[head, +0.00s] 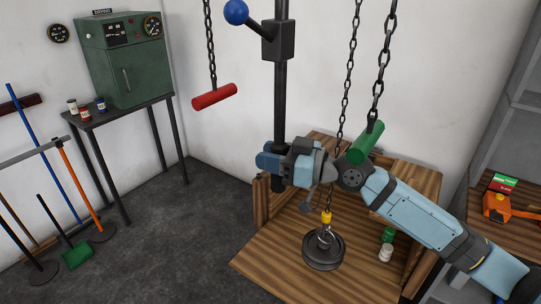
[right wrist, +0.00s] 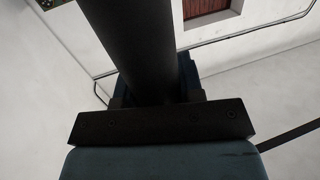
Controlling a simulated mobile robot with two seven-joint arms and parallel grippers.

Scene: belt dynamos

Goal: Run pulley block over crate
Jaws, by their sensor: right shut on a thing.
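My right gripper (head: 272,161) reaches in from the lower right and is shut on the black upright post (head: 281,95). The post also fills the middle of the right wrist view (right wrist: 145,45), between the fingers. A chain with a yellow hook piece (head: 326,217) hangs in front of the wooden structure and meets a dark round weight (head: 323,252). I cannot tell whether the weight touches the wood. The open wooden structure (head: 275,262) may be the crate. The pulley block itself cannot be clearly made out. My left gripper is not in view.
A red handle (head: 214,97) and a green handle (head: 366,142) hang on chains. A lever with a blue ball (head: 236,12) joins the post.

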